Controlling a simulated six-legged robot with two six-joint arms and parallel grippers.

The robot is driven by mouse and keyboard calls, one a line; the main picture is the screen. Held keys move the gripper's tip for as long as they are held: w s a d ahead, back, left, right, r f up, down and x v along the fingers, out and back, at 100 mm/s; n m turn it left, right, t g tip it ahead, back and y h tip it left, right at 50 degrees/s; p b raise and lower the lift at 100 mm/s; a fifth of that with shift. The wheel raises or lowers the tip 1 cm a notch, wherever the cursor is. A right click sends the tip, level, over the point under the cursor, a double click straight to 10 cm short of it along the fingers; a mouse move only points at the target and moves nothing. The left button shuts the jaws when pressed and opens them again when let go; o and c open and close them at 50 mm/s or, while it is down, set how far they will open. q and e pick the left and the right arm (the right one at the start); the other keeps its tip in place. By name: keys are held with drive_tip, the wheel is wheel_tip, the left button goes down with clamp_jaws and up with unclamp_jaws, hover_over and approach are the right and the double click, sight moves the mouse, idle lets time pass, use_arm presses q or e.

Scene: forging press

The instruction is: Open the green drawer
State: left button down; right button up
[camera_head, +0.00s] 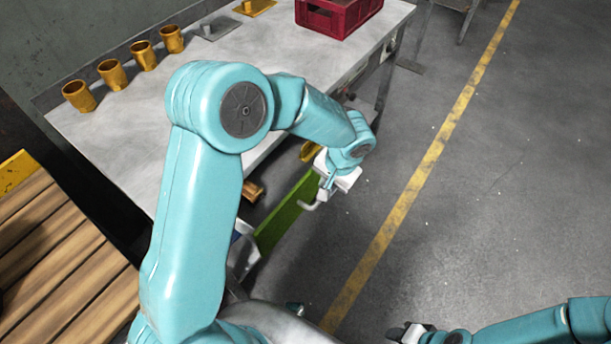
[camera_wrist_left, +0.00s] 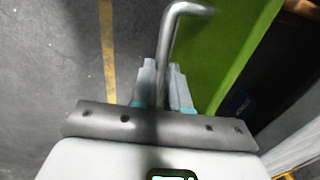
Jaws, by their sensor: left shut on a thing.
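The green drawer (camera_head: 290,215) stands out from under the workbench edge, with a dark gap behind its front panel where brass-coloured parts show. Its green front (camera_wrist_left: 240,30) fills the upper right of the left wrist view. A bent grey metal handle (camera_wrist_left: 170,40) sticks out from that front; it also shows in the head view (camera_head: 311,206). My left gripper (camera_wrist_left: 162,85) is shut on the handle, one finger on each side of the bar. My right gripper (camera_head: 408,334) is at the bottom edge of the head view, away from the drawer; its fingers are cut off.
The workbench (camera_head: 120,150) carries several brass cups (camera_head: 112,74) and a red crate (camera_head: 335,14). A wooden slatted pallet (camera_head: 55,260) lies at left. The grey floor right of the drawer is clear, with a yellow line (camera_head: 420,190).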

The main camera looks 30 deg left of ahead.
use_arm(q)
drive_tip(key=s+d+b, duration=0.1)
drive_tip(key=d+b, duration=0.1)
drive_tip(key=d, duration=1.5)
drive_tip(key=shift+d+r, duration=0.1)
drive_tip(key=c, duration=1.1)
unclamp_jaws()
drive_tip(key=shift+s, duration=0.1)
drive_tip(key=d+r+p, duration=0.1)
drive_tip(key=r, duration=0.4)
drive_tip(key=d+r, duration=0.1)
drive_tip(key=r, duration=0.4)
drive_tip(key=d+r+p, duration=0.1)
drive_tip(key=r, duration=0.5)
drive_tip(key=shift+s+p, duration=0.15)
drive_tip(key=shift+p, duration=0.15)
